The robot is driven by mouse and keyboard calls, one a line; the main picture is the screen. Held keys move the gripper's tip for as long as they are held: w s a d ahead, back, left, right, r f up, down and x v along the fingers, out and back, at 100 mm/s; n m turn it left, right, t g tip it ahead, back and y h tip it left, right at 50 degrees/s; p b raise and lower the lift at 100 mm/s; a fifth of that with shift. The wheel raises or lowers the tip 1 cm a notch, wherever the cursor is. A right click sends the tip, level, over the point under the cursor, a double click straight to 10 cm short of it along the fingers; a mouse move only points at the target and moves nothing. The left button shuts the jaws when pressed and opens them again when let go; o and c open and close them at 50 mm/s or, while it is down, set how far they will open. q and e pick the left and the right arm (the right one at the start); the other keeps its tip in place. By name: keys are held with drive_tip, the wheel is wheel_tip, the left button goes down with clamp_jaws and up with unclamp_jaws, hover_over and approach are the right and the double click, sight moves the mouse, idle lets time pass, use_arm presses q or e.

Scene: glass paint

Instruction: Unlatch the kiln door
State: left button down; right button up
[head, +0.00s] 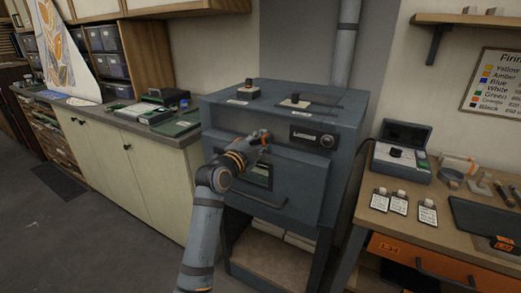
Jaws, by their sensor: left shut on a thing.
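The grey-blue kiln (312,200) stands on an open stand in the middle of the head view. Its front door has a small window (259,176) and a curved bar handle (258,198) below it; the door looks shut. My left gripper (259,141) reaches up to the top part of the kiln front. It is shut on the door latch (266,133), a small dark piece with an orange part. The fingers hide most of the latch, so I cannot tell its exact position. My right gripper is not in view.
A control panel (312,137) is to the right of the latch. A workbench (380,222) with a control box (402,152), tags and tools stands at the right. A cabinet counter (160,132) with cases is at the left. The floor (90,235) at the lower left is clear.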

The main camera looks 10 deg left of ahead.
use_arm(q)
drive_tip(key=shift+f+m+b, duration=0.65)
drive_tip(key=shift+m+b, duration=0.4)
drive_tip(key=shift+m, duration=0.05)
drive_tip(key=shift+d+f+m+b, duration=0.1)
drive_tip(key=shift+f+m+b, duration=0.05)
drive_tip(key=shift+m+b, duration=0.7)
drive_tip(key=shift+m, duration=0.25)
drive_tip(key=c, duration=1.2)
unclamp_jaws()
drive_tip(key=shift+o, duration=0.2)
